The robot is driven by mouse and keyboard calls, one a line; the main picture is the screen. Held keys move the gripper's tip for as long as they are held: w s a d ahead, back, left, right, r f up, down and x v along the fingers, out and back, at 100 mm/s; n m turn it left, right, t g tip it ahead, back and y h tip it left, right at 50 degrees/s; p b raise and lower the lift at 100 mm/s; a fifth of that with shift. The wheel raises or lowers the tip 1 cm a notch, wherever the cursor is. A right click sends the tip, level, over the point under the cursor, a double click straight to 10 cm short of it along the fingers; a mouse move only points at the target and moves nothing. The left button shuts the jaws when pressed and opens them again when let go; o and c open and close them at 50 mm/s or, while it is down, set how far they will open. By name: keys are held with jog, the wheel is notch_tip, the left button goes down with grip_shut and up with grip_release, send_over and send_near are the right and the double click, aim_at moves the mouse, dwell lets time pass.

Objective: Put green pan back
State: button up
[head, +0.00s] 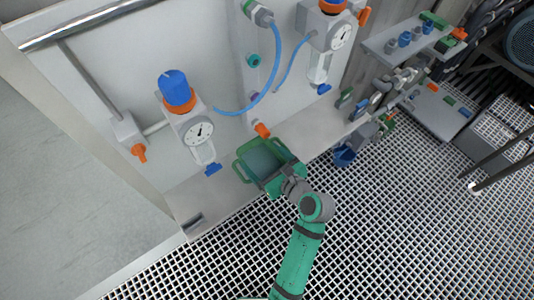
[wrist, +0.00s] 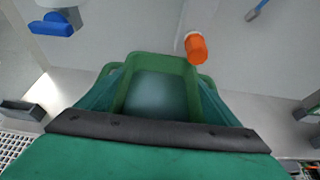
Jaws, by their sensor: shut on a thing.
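The green pan (head: 261,160) is a shallow square tray with a green rim and a grey-green inside. In the head view it is level or nearly so, over the light ledge at the foot of the white panel. My gripper (head: 281,183) is shut on the pan at its near right side. In the wrist view the pan (wrist: 158,62) is straight ahead, beyond the dark edge of my gripper.
An orange-tipped spout (head: 262,130) sticks out of the panel just behind the pan; it also shows in the wrist view (wrist: 195,46). A blue cup (head: 344,156) and clustered fittings are to the right. Grating floor (head: 420,220) lies in front.

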aim_at(266, 151)
jog(key=w+f, duration=0.2)
jog(key=w, duration=0.1)
jog(key=w+d+f, duration=0.1)
jog(key=w+f, duration=0.1)
jog(key=f, duration=0.1)
jog(key=shift+w+f, duration=0.25)
jog(key=shift+w, duration=0.15)
jog(key=shift+w+d+f, duration=0.2)
jog(key=shift+w+f, duration=0.15)
jog(key=shift+f, duration=0.05)
jog(key=shift+w+d+f, duration=0.1)
jog(key=shift+f, duration=1.7)
jog(key=shift+f, duration=0.15)
jog(key=o, duration=1.5)
jog(key=shift+w, duration=0.1)
